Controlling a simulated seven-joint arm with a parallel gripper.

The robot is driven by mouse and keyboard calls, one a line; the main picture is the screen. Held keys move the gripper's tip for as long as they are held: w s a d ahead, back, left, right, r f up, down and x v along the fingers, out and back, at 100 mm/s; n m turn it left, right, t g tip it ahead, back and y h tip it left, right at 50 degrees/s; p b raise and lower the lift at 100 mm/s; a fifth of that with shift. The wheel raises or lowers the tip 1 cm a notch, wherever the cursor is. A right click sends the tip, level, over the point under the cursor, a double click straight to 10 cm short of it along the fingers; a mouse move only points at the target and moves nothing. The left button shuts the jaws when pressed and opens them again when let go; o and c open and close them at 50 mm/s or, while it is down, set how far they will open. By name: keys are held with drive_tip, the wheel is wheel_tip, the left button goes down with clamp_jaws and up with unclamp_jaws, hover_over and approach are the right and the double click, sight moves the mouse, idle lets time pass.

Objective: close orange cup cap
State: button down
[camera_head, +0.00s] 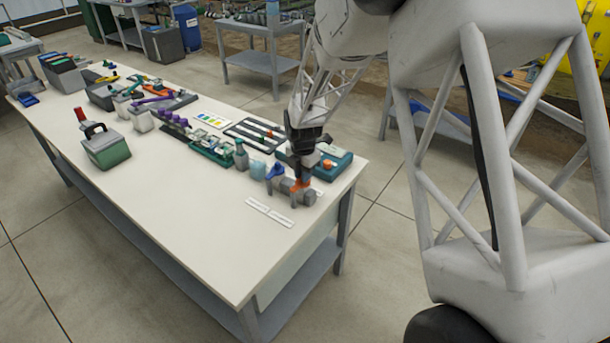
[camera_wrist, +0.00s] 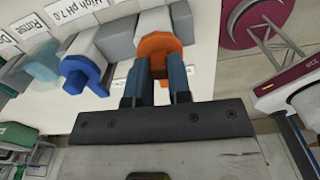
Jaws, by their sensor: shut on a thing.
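In the head view the orange cap (camera_head: 298,185) shows near the table's right end. My gripper (camera_wrist: 156,64) reaches down to it, with its two dark blue fingers shut on the orange cap's near part. In the head view my gripper (camera_head: 301,168) hides part of the cap. I cannot tell how far the cap is turned. A similar blue cap (camera_wrist: 80,72) on a grey fitting is left of it.
White label strips (camera_head: 270,212) lie in front of the fittings. A green box (camera_head: 106,150) stands further left. The table's front (camera_head: 190,215) is bare.

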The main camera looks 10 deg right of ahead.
drive_tip(key=shift+w+a+n, duration=0.15)
drive_tip(key=shift+n, duration=0.25)
drive_tip(key=c, duration=1)
unclamp_jaws()
drive_tip(key=shift+c, duration=0.2)
drive_tip(key=shift+r, duration=0.15)
drive_tip(key=shift+r, duration=3.75)
